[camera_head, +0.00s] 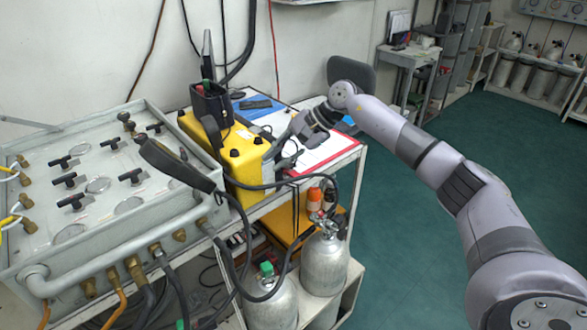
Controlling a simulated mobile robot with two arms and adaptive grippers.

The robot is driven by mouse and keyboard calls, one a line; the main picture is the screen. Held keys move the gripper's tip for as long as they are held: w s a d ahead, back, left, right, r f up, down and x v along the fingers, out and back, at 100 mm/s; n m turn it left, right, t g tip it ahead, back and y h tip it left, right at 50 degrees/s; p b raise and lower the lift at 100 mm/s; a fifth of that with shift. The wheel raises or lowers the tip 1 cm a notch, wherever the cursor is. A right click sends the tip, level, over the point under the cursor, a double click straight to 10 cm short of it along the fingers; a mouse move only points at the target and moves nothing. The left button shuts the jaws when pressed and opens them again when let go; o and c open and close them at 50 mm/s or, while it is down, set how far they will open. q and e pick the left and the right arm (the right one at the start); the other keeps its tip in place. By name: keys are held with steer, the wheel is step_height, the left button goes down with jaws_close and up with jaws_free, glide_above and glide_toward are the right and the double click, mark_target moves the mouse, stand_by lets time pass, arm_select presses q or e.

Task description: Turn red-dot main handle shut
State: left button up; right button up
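The grey air panel (120,240) fills the left of the head view, with several black T-handles (69,180) and round gauges on its top face. I cannot make out a red dot on any handle. A long black piece (172,163) hides part of the panel's right side. My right gripper (281,154) is to the right of the panel, over the shelf beside the yellow case and clear of the handles. Its dark fingers look spread, with nothing visible between them. My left gripper is not in view.
A yellow case (243,160) with a black radio (211,101) stands between the panel and my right gripper. A red-edged clipboard (325,152) lies on the shelf. Silver cylinders (324,262) and looping black hoses are below. The green floor (400,230) at right is open.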

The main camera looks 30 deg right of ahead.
steer(key=w+d+f+m+t+y, duration=0.1)
steer(key=d+f+m+t, duration=0.1)
steer(key=d+f+m, duration=0.2)
steer(key=f+m, duration=0.1)
steer(key=m, duration=0.2)
steer(key=shift+m+t, duration=0.3)
steer(key=shift+m, duration=0.1)
steer(key=shift+f, duration=0.1)
